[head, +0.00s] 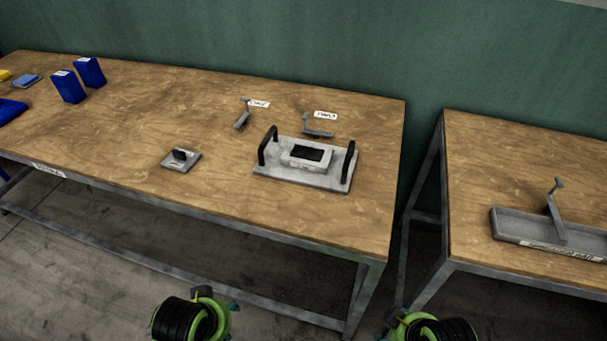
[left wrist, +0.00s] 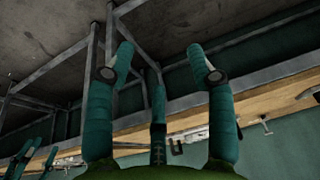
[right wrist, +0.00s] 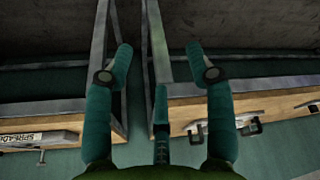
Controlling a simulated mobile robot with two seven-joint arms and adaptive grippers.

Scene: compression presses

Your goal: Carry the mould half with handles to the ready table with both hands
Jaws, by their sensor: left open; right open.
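The mould half with handles (head: 268,172) is a pale grey plate with two upright black handles, one at each end. A raised block with a dark rectangular recess sits in its middle. It lies flat near the right end of the long wooden table (head: 330,215). My left gripper (left wrist: 162,65) is open with nothing between its fingers. My right gripper (right wrist: 161,65) is also open and empty. Both are apart from the mould half, low in front of the tables. In the head view only green and black parts of my arms show at the bottom edge. Which table is the ready table I cannot tell.
A small grey plate with a black grip (head: 181,160) lies left of the mould half. Two grey brackets (head: 242,119) (head: 318,133) stand behind it near white labels. Blue boxes (head: 68,87) are at far left. The right table (head: 480,175) holds a grey tray (head: 510,226); a gap separates the tables.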

